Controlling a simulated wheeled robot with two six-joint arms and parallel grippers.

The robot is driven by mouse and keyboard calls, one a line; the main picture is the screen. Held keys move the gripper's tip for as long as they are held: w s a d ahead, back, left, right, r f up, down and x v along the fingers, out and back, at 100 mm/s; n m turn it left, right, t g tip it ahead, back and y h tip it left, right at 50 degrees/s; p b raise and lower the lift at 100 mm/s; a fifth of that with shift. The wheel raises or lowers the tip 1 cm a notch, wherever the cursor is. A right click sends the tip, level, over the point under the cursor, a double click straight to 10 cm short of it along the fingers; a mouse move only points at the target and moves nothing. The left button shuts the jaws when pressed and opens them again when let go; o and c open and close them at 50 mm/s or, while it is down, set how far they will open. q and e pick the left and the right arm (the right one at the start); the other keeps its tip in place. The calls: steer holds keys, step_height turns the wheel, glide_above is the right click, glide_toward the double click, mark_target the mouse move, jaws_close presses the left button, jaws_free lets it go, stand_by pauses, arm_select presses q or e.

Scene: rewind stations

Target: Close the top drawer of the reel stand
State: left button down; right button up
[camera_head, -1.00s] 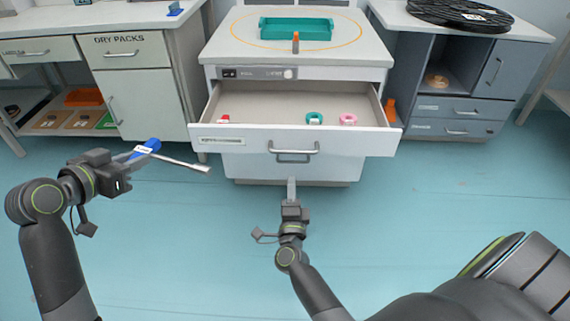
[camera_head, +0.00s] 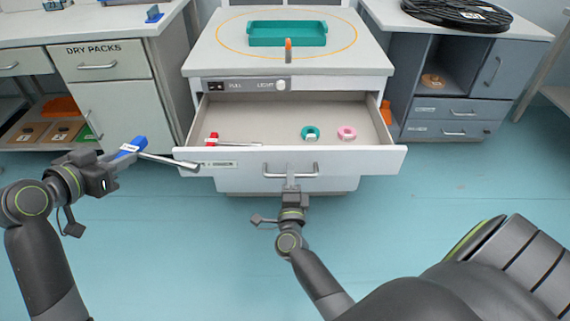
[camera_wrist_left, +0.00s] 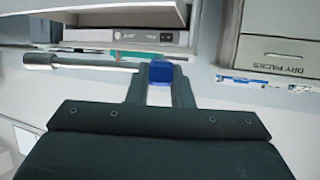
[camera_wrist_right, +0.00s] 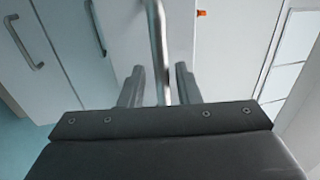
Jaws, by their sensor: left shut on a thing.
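The top drawer (camera_head: 235,162) of the white middle stand (camera_head: 350,68) is pulled out. Inside lie a red-handled tool (camera_head: 212,139), a teal ring (camera_head: 310,132) and a pink ring (camera_head: 347,132). My right gripper (camera_head: 291,185) is at the drawer's handle (camera_head: 267,170). In the right wrist view the handle bar (camera_wrist_right: 157,45) runs between my open fingers (camera_wrist_right: 160,85), with gaps beside it. My left gripper (camera_head: 112,165) is shut on a blue-handled tool (camera_head: 132,146). Its metal shaft overlaps the drawer front's left end in the head view; I cannot tell whether they touch.
A teal tray (camera_head: 288,40) and a small orange-tipped post (camera_head: 288,48) are on the stand's top. A dry packs cabinet (camera_head: 105,72) stands left. A grey cabinet (camera_head: 435,90) with a black reel (camera_head: 457,14) stands right. The floor (camera_head: 440,220) in front is clear.

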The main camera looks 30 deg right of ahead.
arm_select(q)
steer(key=shift+w+r, duration=0.1)
arm_select(e)
steer(key=shift+w+d, duration=0.1)
steer(key=shift+r, duration=0.15)
jaws_close()
